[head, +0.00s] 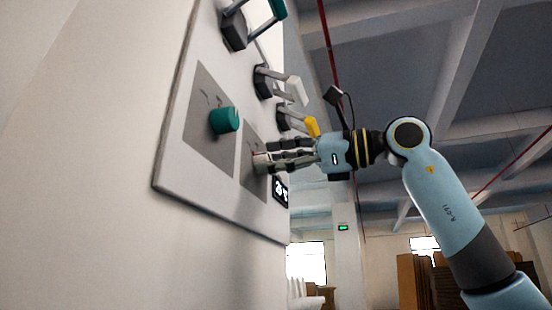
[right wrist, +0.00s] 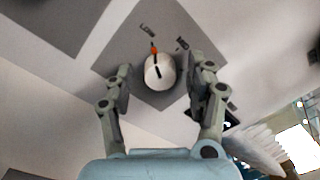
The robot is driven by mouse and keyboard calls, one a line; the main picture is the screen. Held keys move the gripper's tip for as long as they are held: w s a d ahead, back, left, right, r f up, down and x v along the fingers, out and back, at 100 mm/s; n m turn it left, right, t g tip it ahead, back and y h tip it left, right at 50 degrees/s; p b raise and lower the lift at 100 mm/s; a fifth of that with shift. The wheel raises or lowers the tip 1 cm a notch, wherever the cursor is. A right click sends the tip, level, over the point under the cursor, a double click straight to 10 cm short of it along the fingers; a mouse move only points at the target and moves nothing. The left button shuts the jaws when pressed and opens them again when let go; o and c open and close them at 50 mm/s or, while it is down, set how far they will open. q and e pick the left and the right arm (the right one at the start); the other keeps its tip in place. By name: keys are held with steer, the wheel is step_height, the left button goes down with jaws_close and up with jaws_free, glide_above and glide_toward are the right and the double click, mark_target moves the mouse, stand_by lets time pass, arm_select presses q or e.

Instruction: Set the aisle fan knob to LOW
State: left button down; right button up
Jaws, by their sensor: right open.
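A pale round knob (right wrist: 160,74) sits on a grey square plate (right wrist: 140,57) in the right wrist view. It has a dark line, with an orange-red mark at its upper edge, between a label that looks like LOW (right wrist: 147,30) and another label (right wrist: 182,44) I cannot read surely. My right gripper (right wrist: 160,66) is open, one finger on either side of the knob; I cannot tell whether they touch it. In the head view, the right gripper (head: 268,157) reaches the panel and partly hides the pale knob (head: 261,162). My left gripper is not in view.
The white wall panel (head: 175,170) also carries a teal knob (head: 223,120) on another grey plate. Levers with green (head: 278,8), white (head: 297,90) and yellow (head: 312,127) handles stick out above my right gripper. A small black display (head: 280,191) is just below it.

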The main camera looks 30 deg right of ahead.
steer(key=v, duration=0.7)
steer(key=shift+s, duration=0.2)
steer(key=shift+d, duration=0.1)
stand_by(0.9)
